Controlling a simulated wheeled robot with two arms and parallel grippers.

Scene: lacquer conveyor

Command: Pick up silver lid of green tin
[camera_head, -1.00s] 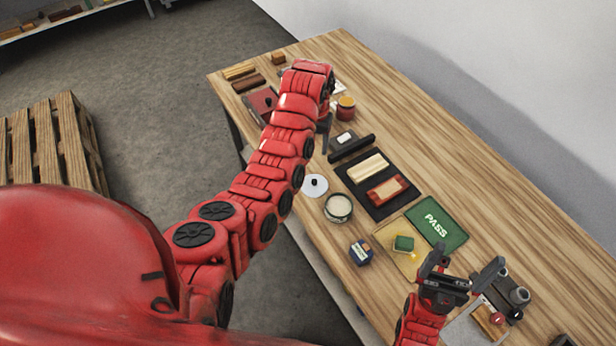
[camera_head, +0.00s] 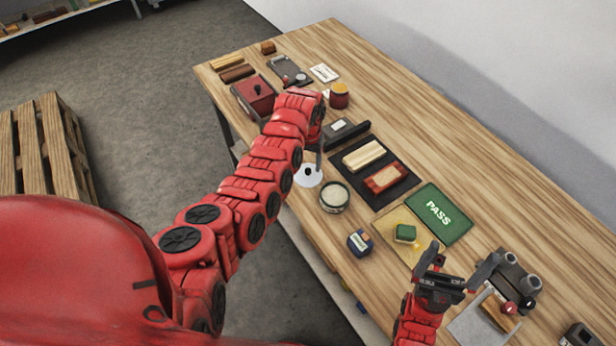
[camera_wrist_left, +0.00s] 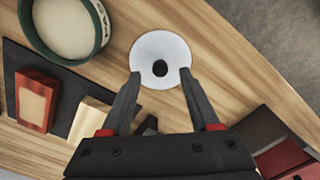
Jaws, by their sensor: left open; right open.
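The silver lid (camera_head: 308,176) is a pale disc with a dark knob, lying flat on the table near its front edge. In the left wrist view the lid (camera_wrist_left: 172,48) lies just beyond my left gripper (camera_wrist_left: 160,78), whose two fingers are open and empty, with the knob between the line of the tips. In the head view my left gripper (camera_head: 319,158) points down beside the lid. The open green tin (camera_head: 334,197), with pale contents, stands to the right of the lid; it also shows in the left wrist view (camera_wrist_left: 102,22). My right gripper (camera_head: 452,268) is open and empty at lower right.
A black mat (camera_head: 392,196) with a cream block and a red block lies behind the tin. A blue jar (camera_head: 360,242) and a green PASS mat (camera_head: 439,213) lie further right. The table's front edge is close.

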